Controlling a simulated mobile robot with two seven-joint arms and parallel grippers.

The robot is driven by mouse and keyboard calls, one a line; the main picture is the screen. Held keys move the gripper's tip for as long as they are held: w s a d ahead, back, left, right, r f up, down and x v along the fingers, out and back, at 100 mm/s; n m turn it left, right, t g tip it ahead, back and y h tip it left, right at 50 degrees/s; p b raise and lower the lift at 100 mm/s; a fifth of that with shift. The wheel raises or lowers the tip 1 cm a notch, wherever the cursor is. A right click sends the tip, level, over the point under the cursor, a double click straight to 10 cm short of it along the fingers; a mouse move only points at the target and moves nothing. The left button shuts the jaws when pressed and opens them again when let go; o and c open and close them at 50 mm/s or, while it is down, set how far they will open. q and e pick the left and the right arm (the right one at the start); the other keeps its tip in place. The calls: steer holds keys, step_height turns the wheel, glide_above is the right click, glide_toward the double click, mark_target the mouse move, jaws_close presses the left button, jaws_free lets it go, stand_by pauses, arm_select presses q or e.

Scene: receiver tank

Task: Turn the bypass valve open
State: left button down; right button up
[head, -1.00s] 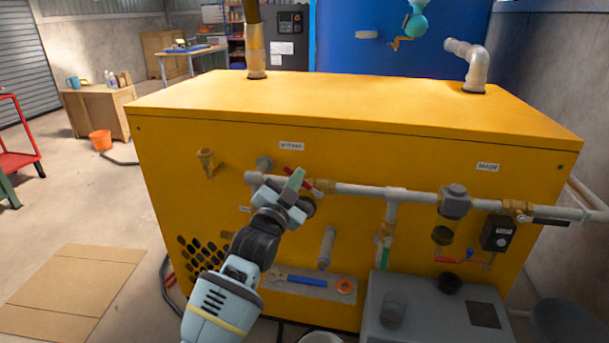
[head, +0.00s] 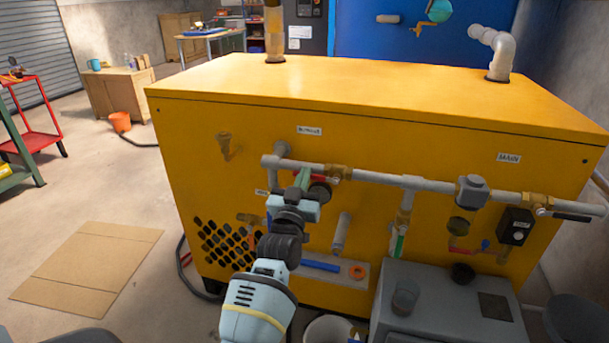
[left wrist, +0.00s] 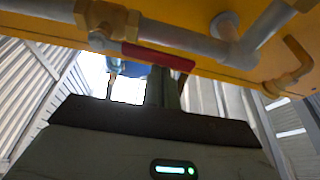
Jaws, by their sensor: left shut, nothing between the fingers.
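The bypass valve has a brass body (head: 338,172) on the grey pipe, under a label on the yellow cabinet. Its red lever (head: 321,178) lies roughly along the pipe, partly hidden by my left gripper (head: 303,178). In the left wrist view the red lever (left wrist: 158,57) runs from the brass body (left wrist: 105,20) beside the pipe. The shut fingers (left wrist: 163,85) of my left gripper point at the lever's free end and are empty. I cannot tell whether they touch it. My right gripper is not in view.
The pipe (head: 375,178) runs right to another valve with a black lever (head: 572,217). A grey box (head: 440,300) and a white bucket (head: 330,329) stand below. Flat cardboard (head: 88,265) lies on the floor at left.

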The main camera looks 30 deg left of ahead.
arm_select(q)
steer(key=shift+f, duration=0.15)
stand_by(0.3)
step_height(320, 180, up, 4)
steer(key=p, duration=0.4)
steer(key=v, duration=1)
steer(key=shift+b, duration=0.4)
